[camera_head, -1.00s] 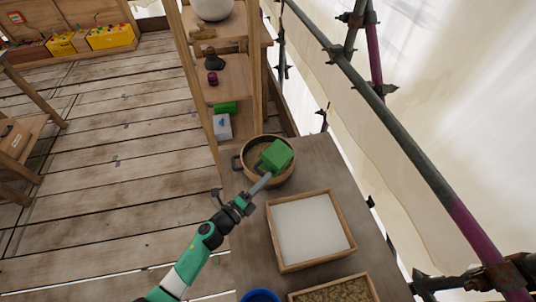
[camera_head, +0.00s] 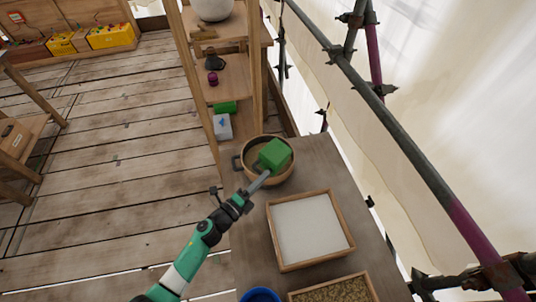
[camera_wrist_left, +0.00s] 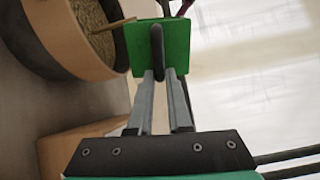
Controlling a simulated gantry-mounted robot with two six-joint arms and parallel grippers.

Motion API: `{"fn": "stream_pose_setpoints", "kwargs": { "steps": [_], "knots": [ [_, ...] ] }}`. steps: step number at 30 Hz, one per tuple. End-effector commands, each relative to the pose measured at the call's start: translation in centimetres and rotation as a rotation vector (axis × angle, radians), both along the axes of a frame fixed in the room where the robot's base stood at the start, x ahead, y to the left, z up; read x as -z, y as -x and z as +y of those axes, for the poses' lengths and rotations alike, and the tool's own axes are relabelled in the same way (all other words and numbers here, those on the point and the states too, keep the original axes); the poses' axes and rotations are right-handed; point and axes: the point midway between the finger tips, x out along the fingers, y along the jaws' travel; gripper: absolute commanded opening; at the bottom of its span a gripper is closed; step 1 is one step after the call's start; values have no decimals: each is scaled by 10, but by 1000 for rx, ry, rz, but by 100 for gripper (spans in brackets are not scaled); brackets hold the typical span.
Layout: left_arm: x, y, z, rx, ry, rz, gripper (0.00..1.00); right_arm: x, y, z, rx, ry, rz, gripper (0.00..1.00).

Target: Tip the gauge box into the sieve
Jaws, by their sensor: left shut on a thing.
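The green gauge box (camera_head: 273,154) is held over the round wooden-rimmed sieve (camera_head: 284,178) and looks tilted. My left gripper (camera_head: 263,178) is shut on its dark handle (camera_wrist_left: 158,52), seen end-on in the left wrist view. The green box face (camera_wrist_left: 178,45) fills the space beyond my fingertips there. In that view the sieve's rim (camera_wrist_left: 62,40) curves at the upper left, with brown grainy material inside. The box's opening and contents are hidden. My right gripper is not in view.
The sieve stands at the bench's far end, beside wooden shelves (camera_head: 222,80). A wood-framed tray with a white surface (camera_head: 310,230) lies nearer, then a tray of tan grains (camera_head: 335,291) and a blue bowl (camera_head: 260,296). Scaffold tubes (camera_head: 400,140) run along the right.

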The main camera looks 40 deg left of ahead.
Motion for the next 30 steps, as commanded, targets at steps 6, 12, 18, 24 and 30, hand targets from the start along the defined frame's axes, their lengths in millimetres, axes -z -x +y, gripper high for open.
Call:
{"fn": "stream_pose_setpoints", "kwargs": {
  "steps": [6, 12, 18, 24, 30],
  "knots": [
    [0, 0, 1, 0, 10, -2, 0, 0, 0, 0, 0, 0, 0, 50],
    [0, 0, 1, 0, 22, -3, 0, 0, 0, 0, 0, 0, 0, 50],
    [1, 0, 2, 0, 36, -5, 0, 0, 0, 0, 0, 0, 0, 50],
    [1, 0, 3, 0, 52, -6, 0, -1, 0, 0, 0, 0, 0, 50],
    [2, 0, 3, 0, 55, -7, 0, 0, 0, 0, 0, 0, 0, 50]
  ]
}}
